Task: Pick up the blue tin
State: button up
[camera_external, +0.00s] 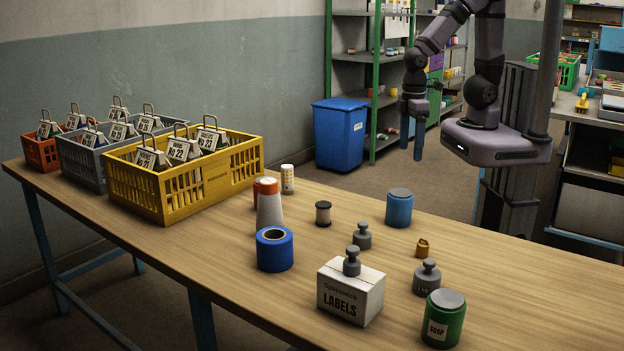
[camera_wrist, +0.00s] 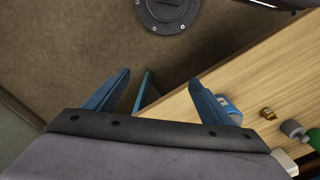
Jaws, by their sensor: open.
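The blue tin (camera_external: 399,208) stands upright on the wooden table (camera_external: 510,262), near its far edge, with a grey lid. In the wrist view a blue thing at the table edge, probably the tin (camera_wrist: 228,108), shows partly behind the right finger. My gripper (camera_external: 412,138) is open and empty. It hangs above and beyond the far table edge, higher than the tin and apart from it. Its two blue fingers also show spread in the wrist view (camera_wrist: 160,95).
Near the tin stand a grey weight (camera_external: 362,237), a small brass piece (camera_external: 422,249) and a dark spool (camera_external: 323,213). A green soap tin (camera_external: 443,320), labels box (camera_external: 350,293), blue tape roll (camera_external: 275,250) and yellow crate (camera_external: 190,180) are farther off. The right table end is bare.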

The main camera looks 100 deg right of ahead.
jog(key=w+a+f+n+t+h, duration=0.1)
jog(key=a+f+n+t+h, duration=0.1)
jog(key=a+n+t, duration=0.3)
jog(key=w+a+f+n+t+h, duration=0.1)
jog(key=a+n+t, duration=0.4)
jog(key=n, duration=0.9)
jog(key=w+a+f+n+t+h+b, duration=0.1)
jog(key=a+f+n+t+h, duration=0.2)
jog(key=a+n, duration=0.6)
jog(key=shift+w+a+t, duration=0.1)
jog(key=shift+a+t, duration=0.15)
jog(key=shift+t, duration=1.15)
jog(key=s+f+n+y+b, duration=0.1)
jog(key=s+f+n+t+y+b, duration=0.1)
jog(key=n, duration=0.1)
jog(key=s+f+n+t+y+b, duration=0.1)
jog(key=f+n, duration=0.1)
jog(key=shift+a, duration=0.35)
jog(key=shift+s+f+n+y+b, duration=0.15)
jog(key=shift+s+n+y+b, duration=0.25)
jog(key=shift+n, duration=0.3)
jog(key=shift+w, duration=0.1)
jog(key=shift+w, duration=0.1)
